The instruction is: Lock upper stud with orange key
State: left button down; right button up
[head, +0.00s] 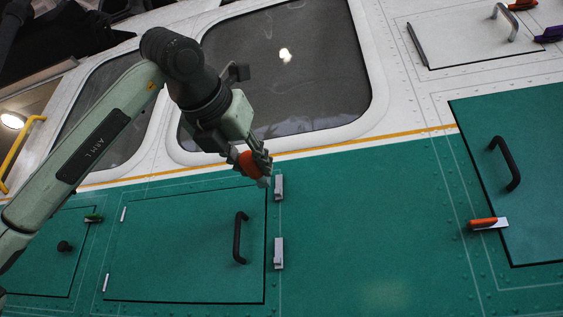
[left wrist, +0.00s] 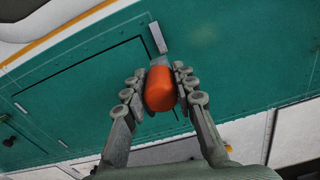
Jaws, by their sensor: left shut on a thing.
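My left gripper (head: 258,168) is shut on the orange key (head: 248,163) near the top right corner of a green hatch door with a black handle. In the left wrist view, the orange key (left wrist: 160,89) sits between both fingers of the left gripper (left wrist: 160,86). The key's far end points at the upper stud (left wrist: 157,38), a grey block at the door's edge. In the head view the upper stud (head: 278,187) is just right of and below the fingertips. I cannot tell whether the key touches it. The lower stud (head: 278,253) is below. My right gripper is not in view.
The hatch door (head: 180,245) has a protruding black handle (head: 239,237). Another green door (head: 520,170) at the right has a black handle and an orange key (head: 484,224) on its latch. The green panel (head: 370,220) between the doors is clear. A window (head: 310,70) lies above.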

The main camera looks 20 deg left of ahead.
pick_arm(q)
jog(key=shift+d, duration=0.35)
jog(key=shift+w+a+r, duration=0.1)
jog(key=shift+w, duration=0.35)
jog(key=shift+w+p, duration=0.3)
jog(key=shift+w, duration=0.25)
jog(key=shift+w+p, duration=0.4)
jog(key=shift+w, duration=0.3)
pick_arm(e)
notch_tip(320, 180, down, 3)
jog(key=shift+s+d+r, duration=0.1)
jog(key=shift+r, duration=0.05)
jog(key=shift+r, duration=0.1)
pick_arm(q)
jog(key=shift+w, duration=0.15)
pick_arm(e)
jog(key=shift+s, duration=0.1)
